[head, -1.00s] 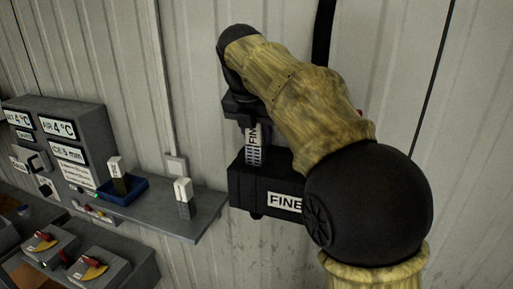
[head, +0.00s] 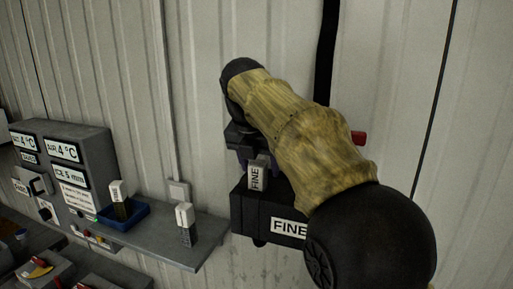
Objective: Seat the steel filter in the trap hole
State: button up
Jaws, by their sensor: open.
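The steel filter (head: 257,177) has a pale top tag marked FINE. It stands upright in the top of the black wall-mounted trap box (head: 252,212), which has a FINE label on its front. Only the tag end shows above the box; its mesh body is out of sight, and I cannot tell how deep it sits. My gripper (head: 246,158) is open just above and behind the tag, apart from it as far as I can see. My forearm hides part of the gripper and the box's right side.
A grey shelf (head: 205,250) left of the box holds a blue tray (head: 138,213) with a tagged filter (head: 118,195) and another tagged piece (head: 185,222). A grey panel (head: 95,160) with readouts stands farther left. A black pipe (head: 326,50) runs up the wall.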

jog(key=p+v, duration=0.2)
jog(key=v, duration=0.9)
jog(key=shift+r, duration=0.3)
